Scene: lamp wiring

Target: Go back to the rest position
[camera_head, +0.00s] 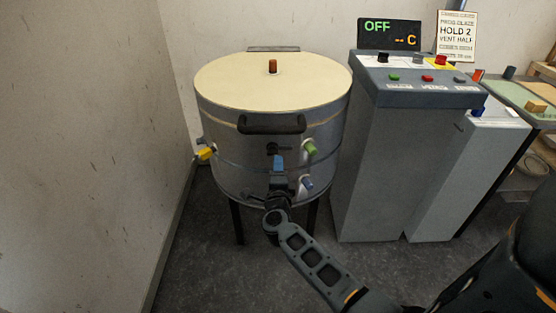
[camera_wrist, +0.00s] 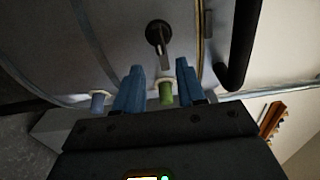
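My gripper (camera_head: 278,163) is in front of the round metal kiln (camera_head: 232,130), pointing at its wall below the dark lid handle (camera_head: 271,124). In the wrist view its two blue fingers (camera_wrist: 159,88) stand apart with nothing held between them. A green plug (camera_wrist: 166,93) shows in the gap there, but in the head view the green plug (camera_head: 310,148) is to the right of the fingers, apart from them. A dark latch (camera_wrist: 158,36) on the kiln wall lies ahead of the fingers. My arm's rest position is not marked in view.
A yellow plug (camera_head: 206,153) is on the kiln's left side and a blue plug (camera_head: 306,184) on its lower right. A grey control console (camera_head: 390,150) stands close on the right, its display (camera_head: 389,34) reading OFF.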

